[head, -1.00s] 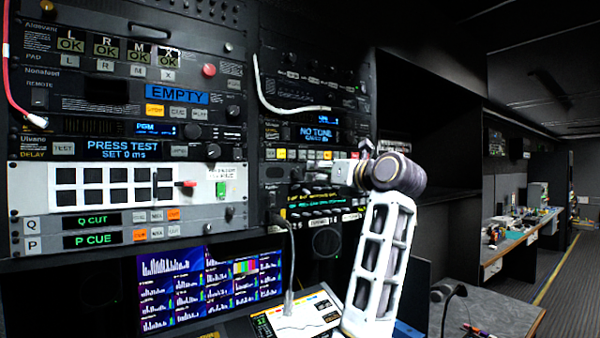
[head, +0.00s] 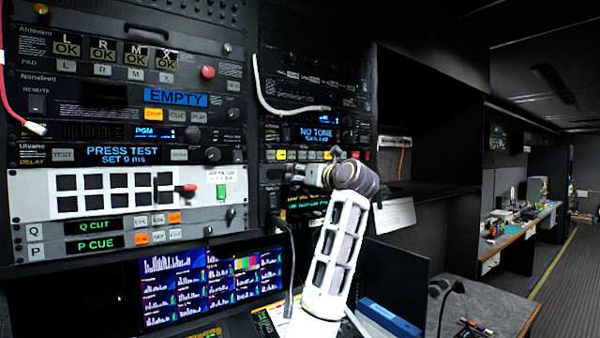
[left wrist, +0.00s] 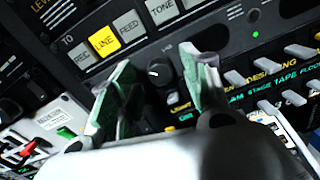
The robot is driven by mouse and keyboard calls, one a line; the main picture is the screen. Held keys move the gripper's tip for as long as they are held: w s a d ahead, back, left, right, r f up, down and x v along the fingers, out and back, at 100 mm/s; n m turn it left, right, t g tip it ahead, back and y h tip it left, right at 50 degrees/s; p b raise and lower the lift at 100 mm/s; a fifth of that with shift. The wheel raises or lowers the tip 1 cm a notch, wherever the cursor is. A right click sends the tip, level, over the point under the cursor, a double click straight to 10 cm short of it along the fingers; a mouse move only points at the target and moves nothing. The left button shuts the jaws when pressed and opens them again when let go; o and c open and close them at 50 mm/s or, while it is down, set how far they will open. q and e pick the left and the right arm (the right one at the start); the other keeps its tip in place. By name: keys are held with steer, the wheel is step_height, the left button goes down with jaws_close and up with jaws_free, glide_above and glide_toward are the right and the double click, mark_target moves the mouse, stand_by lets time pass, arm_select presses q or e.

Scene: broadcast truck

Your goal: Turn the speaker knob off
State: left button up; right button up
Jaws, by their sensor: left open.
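In the left wrist view, a small dark round knob (left wrist: 158,73) with a pale pointer mark sits on a black panel below the row of REC, LINE, FEED and TONE buttons. My left gripper (left wrist: 160,90) is open, one green-grey finger to each side of the knob in the picture. I cannot tell how deep the fingertips reach or whether they touch it. No speaker label is readable. In the head view, my left gripper (head: 303,178) is at the middle rack, partly hidden against dark gear, and the knob cannot be made out. My right gripper is not in view.
The lit button row (left wrist: 103,44) lies close above the fingers. Switches (left wrist: 268,66) and lit text strips are to the right. In the head view, a left rack (head: 130,200), screens (head: 210,285) below and an open dark shelf (head: 420,140) surround the arm.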

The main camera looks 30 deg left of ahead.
arm_select(q)
steer(key=shift+w+a, duration=0.25)
steer(key=shift+a, duration=0.2)
jaws_close()
stand_by(0.3)
steer(key=shift+n+b, duration=1.75)
steer(key=shift+n, duration=1.05)
